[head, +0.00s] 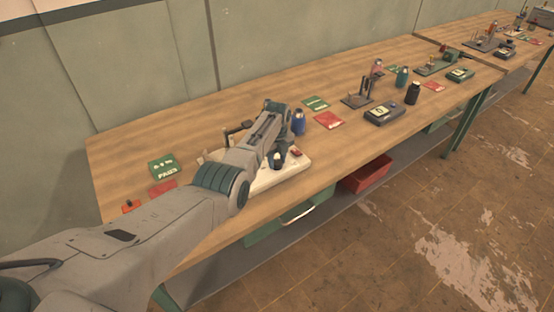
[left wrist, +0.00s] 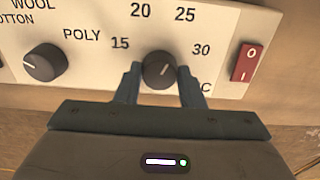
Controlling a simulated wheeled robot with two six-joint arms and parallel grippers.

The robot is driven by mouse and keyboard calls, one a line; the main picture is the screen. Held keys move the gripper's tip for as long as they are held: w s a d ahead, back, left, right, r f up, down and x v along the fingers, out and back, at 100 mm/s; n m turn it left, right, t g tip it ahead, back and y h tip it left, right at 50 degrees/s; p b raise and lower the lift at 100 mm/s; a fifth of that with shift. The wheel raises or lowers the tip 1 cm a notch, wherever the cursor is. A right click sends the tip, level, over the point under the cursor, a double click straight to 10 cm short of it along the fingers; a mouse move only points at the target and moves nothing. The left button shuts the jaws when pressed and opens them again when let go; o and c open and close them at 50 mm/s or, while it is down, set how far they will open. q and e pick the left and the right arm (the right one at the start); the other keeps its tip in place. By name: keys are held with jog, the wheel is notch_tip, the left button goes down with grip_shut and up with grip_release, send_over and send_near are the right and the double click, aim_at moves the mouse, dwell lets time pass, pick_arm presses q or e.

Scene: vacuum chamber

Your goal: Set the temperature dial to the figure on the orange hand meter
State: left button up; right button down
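The temperature dial (left wrist: 159,71) is a dark round knob on a cream panel with the figures 15, 20, 25 and 30 and a C. Its pale mark points up and slightly right, between 20 and 25 or near 25. My left gripper's fingers (left wrist: 160,84) stand on either side of the knob, very close to it; I cannot tell whether they touch. In the head view, my left arm partly covers the cream unit (head: 268,184). A small orange object (head: 131,206), perhaps the hand meter, lies at the table's left end; its figure is unreadable. My right gripper is out of view.
A second knob (left wrist: 45,63) with fabric names and a red rocker switch (left wrist: 248,62) flank the dial. On the wooden table (head: 235,103) are green and red cards, a blue bottle (head: 299,122), and a dark instrument (head: 384,114). A wall runs behind.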

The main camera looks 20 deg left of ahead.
pick_arm(q)
jog(key=c, duration=0.4)
jog(key=n, duration=0.3)
jog(key=shift+r+n, duration=0.1)
jog(key=shift+n, duration=0.2)
jog(key=n+p, duration=0.1)
jog(key=n, duration=0.2)
jog(key=shift+n, duration=0.3)
jog(key=n, duration=1)
jog(key=shift+n, duration=0.4)
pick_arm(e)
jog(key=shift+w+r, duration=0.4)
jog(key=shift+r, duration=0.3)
pick_arm(q)
jog(key=o, duration=1)
jog(key=shift+c, duration=0.2)
